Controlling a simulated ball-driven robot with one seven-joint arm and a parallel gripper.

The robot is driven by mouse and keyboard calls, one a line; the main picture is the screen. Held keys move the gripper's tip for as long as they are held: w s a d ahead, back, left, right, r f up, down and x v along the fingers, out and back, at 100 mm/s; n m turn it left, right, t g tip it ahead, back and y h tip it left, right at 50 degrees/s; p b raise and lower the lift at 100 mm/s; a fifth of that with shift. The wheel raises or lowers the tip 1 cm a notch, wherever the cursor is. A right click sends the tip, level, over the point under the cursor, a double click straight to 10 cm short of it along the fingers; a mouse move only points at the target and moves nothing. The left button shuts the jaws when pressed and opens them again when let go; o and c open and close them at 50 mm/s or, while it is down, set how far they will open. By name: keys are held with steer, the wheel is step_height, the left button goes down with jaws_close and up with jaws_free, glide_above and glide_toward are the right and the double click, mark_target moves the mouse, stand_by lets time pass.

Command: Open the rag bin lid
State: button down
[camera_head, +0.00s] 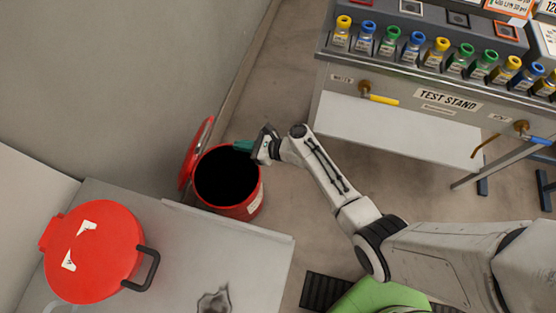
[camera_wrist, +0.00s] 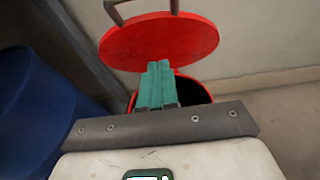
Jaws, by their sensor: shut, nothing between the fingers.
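The red round rag bin (camera_head: 226,208) stands on the floor against the wall, with a white label on its side and a dark interior. Its red lid (camera_head: 196,156) is raised and tilted back toward the wall. In the wrist view the lid (camera_wrist: 160,42) stands up beyond my fingers, its grey handle (camera_wrist: 140,10) on the far side, and part of the bin (camera_wrist: 196,92) shows below. My gripper (camera_head: 243,146) is shut and empty at the bin's far rim. Its teal fingers (camera_wrist: 159,66) lie together in front of the lid; contact cannot be told.
A grey-topped surface (camera_head: 230,255) in front of the bin carries a red round container (camera_head: 95,250) with a black handle. The test stand (camera_head: 440,105) with several bottles is at the upper right. A large blue rounded object (camera_wrist: 40,115) is at left in the wrist view. Floor is open right of the bin.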

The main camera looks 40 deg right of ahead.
steer(key=w+a+r+p, duration=0.1)
steer(key=w+a+r, duration=0.3)
steer(key=w, duration=0.3)
steer(key=w+a+r+p, duration=0.2)
steer(key=w+a+r, duration=0.3)
steer(key=w+a, duration=0.1)
steer(key=shift+w+r, duration=0.3)
steer(key=shift+w, duration=0.25)
